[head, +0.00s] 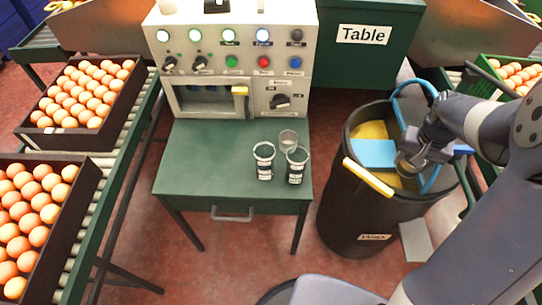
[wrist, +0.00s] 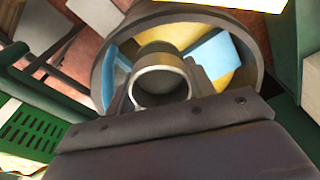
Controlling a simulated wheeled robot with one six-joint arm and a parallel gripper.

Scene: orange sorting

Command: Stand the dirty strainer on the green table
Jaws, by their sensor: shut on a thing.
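My gripper (head: 412,158) is over the open mouth of the black bin (head: 345,195). In the wrist view the fingers (wrist: 160,90) are shut on a small round cup-like thing with a pale rim, which looks like the strainer (wrist: 160,60). It is held above the bin, apart from the table; whether it is dirty I cannot tell. The green table (head: 205,165) stands left of the bin.
Blue and yellow things (head: 374,152) lie in the bin. A control panel machine (head: 235,45) stands at the back of the table. Egg or orange trays (head: 85,90) (head: 35,215) lie on the left conveyor. The table's left and front are clear.

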